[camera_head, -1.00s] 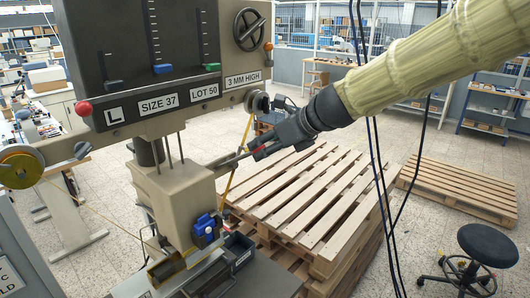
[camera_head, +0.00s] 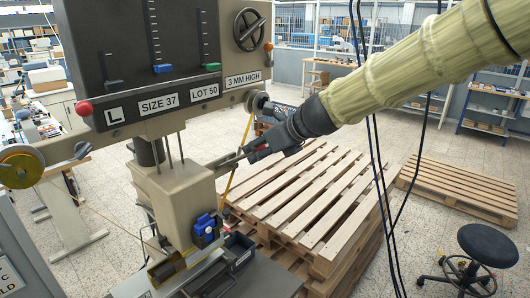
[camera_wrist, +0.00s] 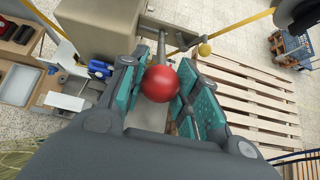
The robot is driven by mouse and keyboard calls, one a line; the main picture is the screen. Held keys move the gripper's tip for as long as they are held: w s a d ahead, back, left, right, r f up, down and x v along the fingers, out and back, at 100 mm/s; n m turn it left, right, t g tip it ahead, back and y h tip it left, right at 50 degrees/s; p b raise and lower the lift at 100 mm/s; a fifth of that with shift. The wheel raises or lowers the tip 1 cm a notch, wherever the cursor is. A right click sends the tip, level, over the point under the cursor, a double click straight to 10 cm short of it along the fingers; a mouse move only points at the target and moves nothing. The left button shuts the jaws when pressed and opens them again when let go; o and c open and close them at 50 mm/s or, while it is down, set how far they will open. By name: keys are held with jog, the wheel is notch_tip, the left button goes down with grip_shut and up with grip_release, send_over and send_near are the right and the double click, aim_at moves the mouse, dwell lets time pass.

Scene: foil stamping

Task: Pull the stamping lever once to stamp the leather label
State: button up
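The stamping machine (camera_head: 185,195) stands at left with its lever (camera_head: 228,161) sticking out to the right. In the wrist view the lever's red ball knob (camera_wrist: 160,84) sits between my gripper's teal finger pads. My gripper (camera_head: 254,150) reaches the lever end from the right. Its fingers straddle the knob and look apart; firm contact on both sides is not visible. The fingers hide most of the knob in the head view. The stamping bed (camera_head: 165,270) is below the head; I cannot make out the leather label.
A black tray (camera_head: 240,244) and a blue part (camera_head: 205,226) are by the bed. Stacked pallets (camera_head: 310,200) stand right of the machine, and a black stool (camera_head: 488,244) at far right. Cables (camera_head: 377,150) hang in front. A yellow strip (camera_head: 236,165) runs beside the lever.

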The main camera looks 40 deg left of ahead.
jog(key=c, duration=0.4)
jog(key=shift+o, duration=0.2)
jog(key=d+f, duration=0.1)
jog(key=f+b, duration=0.1)
jog(key=f, duration=0.1)
jog(key=shift+s+d, duration=0.1)
jog(key=shift+d, duration=0.3)
jog(key=f, duration=0.1)
jog(key=d+f+b, duration=0.1)
jog(key=f, duration=0.1)
jog(key=shift+d+f, duration=0.1)
jog(key=shift+d, duration=0.05)
jog(key=shift+s+d+f+b, duration=0.1)
jog(key=shift+d+f+b, duration=0.15)
jog(key=shift+f, duration=0.55)
jog(key=shift+d+f+b, duration=0.15)
jog(key=shift+f+b, duration=0.05)
jog(key=shift+f, duration=0.6)
